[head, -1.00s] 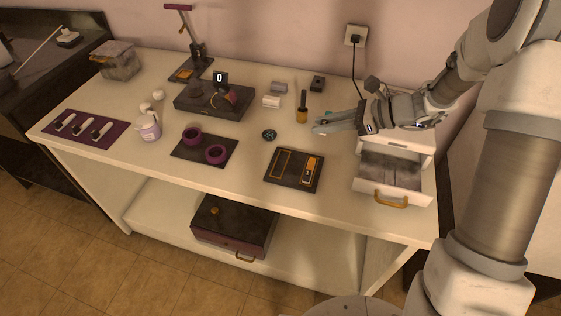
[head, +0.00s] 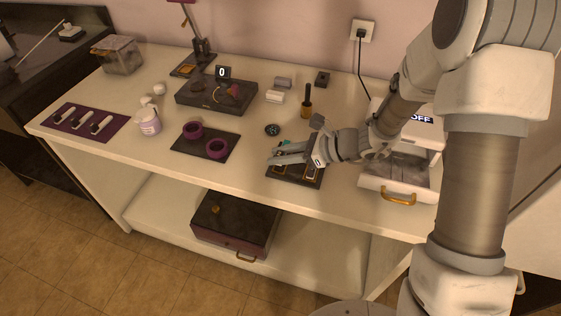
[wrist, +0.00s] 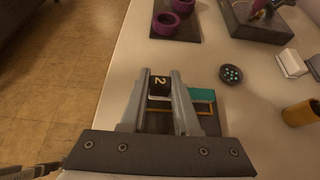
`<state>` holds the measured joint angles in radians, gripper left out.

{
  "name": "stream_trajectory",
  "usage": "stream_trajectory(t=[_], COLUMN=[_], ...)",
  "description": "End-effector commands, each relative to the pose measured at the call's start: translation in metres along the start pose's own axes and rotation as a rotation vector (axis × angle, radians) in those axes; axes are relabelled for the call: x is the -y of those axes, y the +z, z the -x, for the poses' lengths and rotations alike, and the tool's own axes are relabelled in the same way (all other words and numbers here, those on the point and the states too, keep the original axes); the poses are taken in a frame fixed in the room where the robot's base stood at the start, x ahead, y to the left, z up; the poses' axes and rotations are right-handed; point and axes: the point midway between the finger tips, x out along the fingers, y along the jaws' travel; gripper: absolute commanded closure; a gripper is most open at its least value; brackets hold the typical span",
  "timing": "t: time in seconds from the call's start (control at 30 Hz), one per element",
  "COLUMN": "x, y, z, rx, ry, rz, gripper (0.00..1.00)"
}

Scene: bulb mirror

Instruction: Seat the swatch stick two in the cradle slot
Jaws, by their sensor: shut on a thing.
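My gripper (head: 277,156) is shut on swatch stick two (wrist: 201,95), which has a teal part and a black end marked "2". In the wrist view the black end shows between the fingers (wrist: 160,74) and the teal part reaches out past the right finger. The stick lies crosswise to the fingers. Below it is a dark board (head: 312,184) with orange-outlined slots, partly hidden by my gripper; I take it for the cradle. An orange edge shows under the stick in the wrist view. I cannot tell whether the stick touches the board.
A dark round disc (head: 272,130) lies behind the board. A mat with two purple rings (head: 216,148) is to its left. A brown bottle (head: 306,105) stands behind my gripper. An open drawer (head: 398,183) is to the right. The table's front edge is close.

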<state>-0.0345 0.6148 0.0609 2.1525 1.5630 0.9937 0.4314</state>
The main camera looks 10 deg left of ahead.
Motion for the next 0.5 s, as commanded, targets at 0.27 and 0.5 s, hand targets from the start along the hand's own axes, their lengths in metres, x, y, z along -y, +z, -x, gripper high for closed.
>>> stream_trajectory(t=[0.27,0.5], x=[0.0,0.0], y=[-0.018,-0.022], z=[-0.01,-0.012], rx=[0.0,0.0], ry=[0.0,0.0], rz=[0.001,0.0], gripper=[1.0,1.0])
